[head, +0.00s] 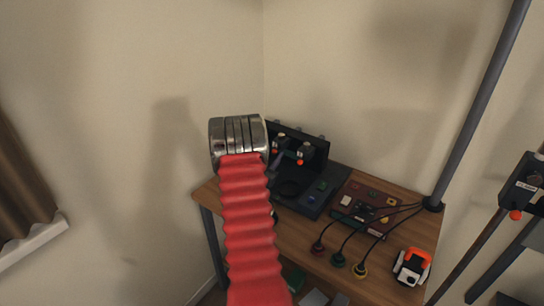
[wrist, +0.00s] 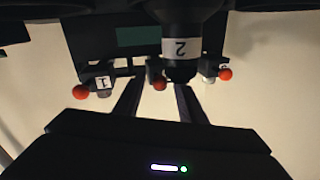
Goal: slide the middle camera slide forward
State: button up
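The middle camera slide (wrist: 183,30) is a dark cylinder with a white label "2", at the top centre of the wrist view. A red ball knob (wrist: 160,84) shows just below and left of it. My gripper (wrist: 158,86) has its two dark fingers apart, with this knob seen between their tips. I cannot tell whether the fingers touch anything. In the head view two camera units with red balls show on the black stand (head: 318,150). My silver wrist (head: 240,138) hides the left part of the stand and most of the gripper.
A slide labelled "1" (wrist: 102,82) is left of the fingers and another slide (wrist: 208,67) is right. On the wooden table (head: 385,262) are a brown panel (head: 365,208) with cables, and an orange and white device (head: 411,266). A grey pole (head: 478,105) stands right.

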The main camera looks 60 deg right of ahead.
grip_shut()
